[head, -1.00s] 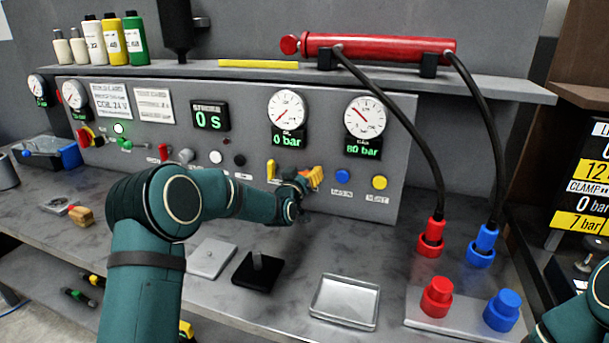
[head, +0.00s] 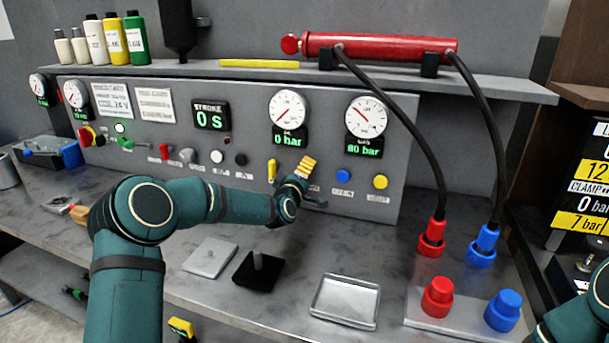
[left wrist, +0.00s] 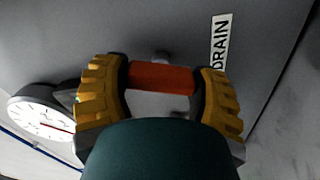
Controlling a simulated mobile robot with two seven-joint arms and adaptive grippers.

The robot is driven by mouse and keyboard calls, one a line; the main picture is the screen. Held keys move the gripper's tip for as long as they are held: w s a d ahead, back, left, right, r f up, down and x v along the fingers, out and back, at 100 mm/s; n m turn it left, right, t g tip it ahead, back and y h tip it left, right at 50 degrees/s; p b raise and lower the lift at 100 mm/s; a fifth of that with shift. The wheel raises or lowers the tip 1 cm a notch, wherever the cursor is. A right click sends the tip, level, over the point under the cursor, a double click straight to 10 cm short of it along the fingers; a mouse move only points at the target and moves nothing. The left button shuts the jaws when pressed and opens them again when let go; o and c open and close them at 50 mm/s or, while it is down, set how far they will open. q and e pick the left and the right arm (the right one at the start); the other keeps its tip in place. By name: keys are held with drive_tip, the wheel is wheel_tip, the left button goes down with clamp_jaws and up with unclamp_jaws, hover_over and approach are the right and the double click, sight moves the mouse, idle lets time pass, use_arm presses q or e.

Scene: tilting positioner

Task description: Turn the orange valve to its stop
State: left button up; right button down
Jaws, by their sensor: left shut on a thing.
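The orange valve (left wrist: 162,78) shows in the left wrist view as an orange-red bar handle in front of the grey panel. It lies between the two yellow-padded fingers of my left gripper (head: 289,168), which is shut on it. In the head view the gripper is at the panel, below the 0 bar gauge, and hides the valve. A DRAIN label (left wrist: 221,42) is beside the valve in the left wrist view. Only a part of my right arm shows at the lower right edge of the head view; its gripper is out of view.
A gauge (head: 287,109) reading 0 bar and another (head: 366,118) reading 80 bar are above. Blue (head: 343,176) and yellow (head: 380,181) buttons sit to the right. A metal tray (head: 345,301) and a black plate (head: 258,271) lie on the bench below. Black hoses hang at right.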

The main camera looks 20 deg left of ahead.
use_arm(q)
drive_tip(key=shift+f+n, duration=0.1)
drive_tip(key=shift+n, duration=1.8)
drive_tip(key=o, duration=1.2)
drive_tip(key=shift+s, duration=0.1)
drive_tip(key=s, duration=1.2)
drive_tip(key=shift+a, duration=0.2)
